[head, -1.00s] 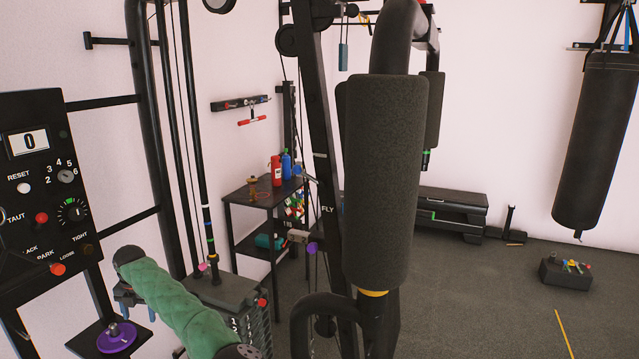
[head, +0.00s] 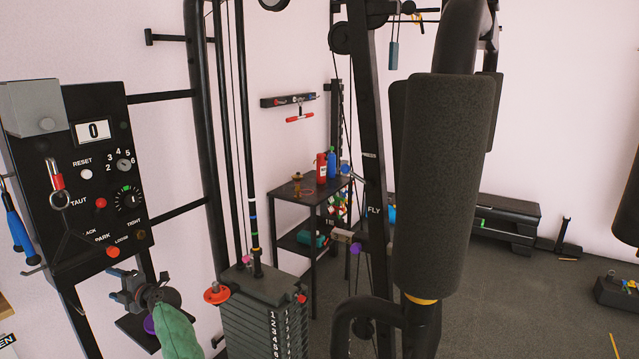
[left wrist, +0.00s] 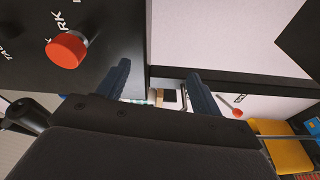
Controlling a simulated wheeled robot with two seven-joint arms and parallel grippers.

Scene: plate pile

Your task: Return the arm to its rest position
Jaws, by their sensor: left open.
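My left arm, in a green sleeve (head: 175,335), comes up from the bottom of the head view. Its gripper (head: 122,288) is just below the lower edge of the black control panel (head: 75,200). In the left wrist view the two dark fingers (left wrist: 160,85) stand apart with nothing between them. A red knob (left wrist: 67,49) on the panel shows close to the left finger in that view; I cannot tell the exact gap. My right gripper is not in view.
A weight stack (head: 265,320) with an orange-red disc (head: 217,293) stands right of the arm. A purple disc (head: 150,323) is partly hidden behind the arm. A large black padded roller (head: 445,190) fills the middle right. Open floor (head: 540,300) lies beyond it.

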